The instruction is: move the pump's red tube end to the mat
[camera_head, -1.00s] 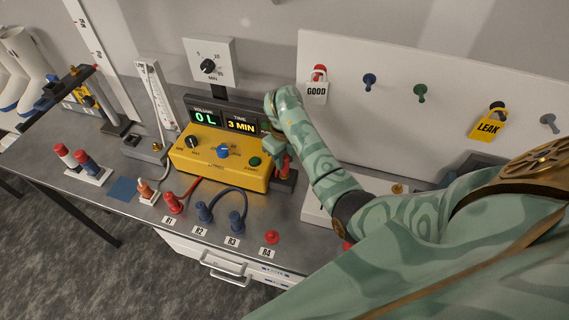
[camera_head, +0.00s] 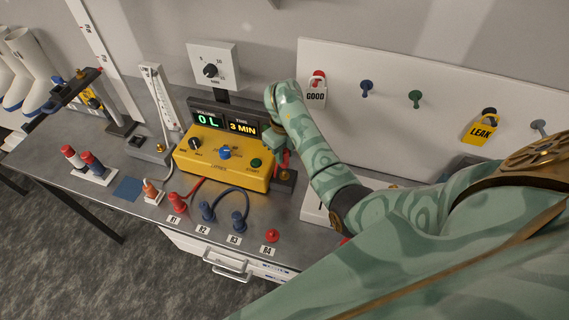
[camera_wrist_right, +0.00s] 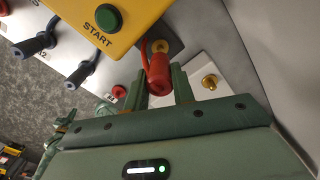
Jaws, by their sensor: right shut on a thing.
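The yellow pump (camera_head: 222,160) stands on the bench with a green START button (camera_wrist_right: 108,17). My right gripper (camera_head: 279,151) is at the pump's right end. In the right wrist view, my right gripper (camera_wrist_right: 161,88) is shut on the red tube end (camera_wrist_right: 158,72), which sits between its two fingers. The red end's tip is right by a brass fitting (camera_wrist_right: 160,46) on a dark block; I cannot tell whether they touch. A small flat blue square, seemingly the mat (camera_head: 127,189), lies bare near the bench's front left.
A red connector (camera_head: 176,204) and a blue looped tube (camera_head: 231,191) stand along the front edge, with a red knob (camera_head: 271,236) beyond. A rack with red and blue tubes (camera_head: 88,165) is left of the mat. A gauge (camera_head: 160,100) stands behind.

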